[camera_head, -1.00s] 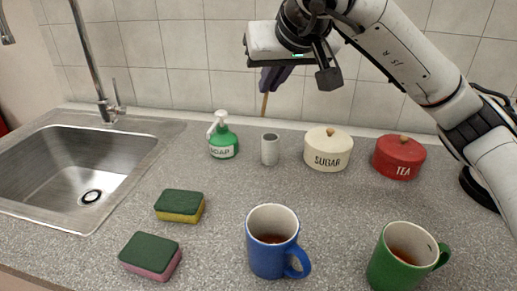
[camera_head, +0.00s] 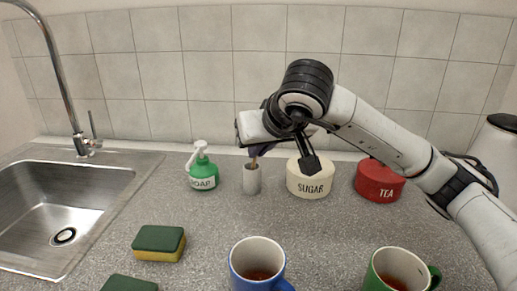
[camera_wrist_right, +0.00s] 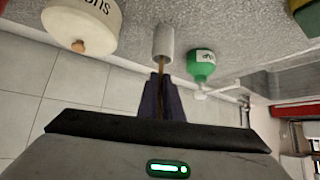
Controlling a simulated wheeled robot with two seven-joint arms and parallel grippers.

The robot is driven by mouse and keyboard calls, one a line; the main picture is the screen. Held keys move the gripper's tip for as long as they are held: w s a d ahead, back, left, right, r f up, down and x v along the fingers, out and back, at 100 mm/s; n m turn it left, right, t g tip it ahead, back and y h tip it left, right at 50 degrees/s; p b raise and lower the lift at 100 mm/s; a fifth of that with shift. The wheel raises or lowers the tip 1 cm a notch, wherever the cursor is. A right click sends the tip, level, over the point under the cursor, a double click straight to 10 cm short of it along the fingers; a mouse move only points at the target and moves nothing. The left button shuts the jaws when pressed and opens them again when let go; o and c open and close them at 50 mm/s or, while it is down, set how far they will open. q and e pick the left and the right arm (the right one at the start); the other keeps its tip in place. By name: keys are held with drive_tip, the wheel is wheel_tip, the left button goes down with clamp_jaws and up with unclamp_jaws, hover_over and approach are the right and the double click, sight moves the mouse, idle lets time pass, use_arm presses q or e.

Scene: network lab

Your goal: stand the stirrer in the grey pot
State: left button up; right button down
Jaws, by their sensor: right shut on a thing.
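The grey pot (camera_head: 251,180) is a small upright cylinder on the counter, between the soap bottle and the sugar jar. It also shows in the right wrist view (camera_wrist_right: 163,40). My right gripper (camera_head: 259,150) is just above the pot, its dark fingers (camera_wrist_right: 160,77) shut on the stirrer. The stirrer (camera_head: 254,162) is a thin brown stick. In the right wrist view the stirrer (camera_wrist_right: 161,65) runs from between the fingers to the pot's mouth. Its lower end is hidden at or inside the rim; how deep I cannot tell. My left gripper is not in view.
The green soap bottle (camera_head: 203,172) stands close left of the pot. The cream sugar jar (camera_head: 309,180) and red tea jar (camera_head: 380,182) stand right. A sponge (camera_head: 159,243), blue mug (camera_head: 257,265) and green mug (camera_head: 398,271) are in front. The sink (camera_head: 62,215) is left.

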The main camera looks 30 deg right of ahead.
drive_tip(key=shift+f+b, duration=0.55)
drive_tip(key=shift+f, duration=0.05)
drive_tip(key=c, duration=1.9)
unclamp_jaws()
drive_tip(key=shift+r, duration=0.1)
drive_tip(key=shift+r+p, duration=0.8)
drive_tip(key=v, duration=1.1)
drive_tip(key=shift+s+r, duration=0.1)
drive_tip(key=shift+s, duration=0.25)
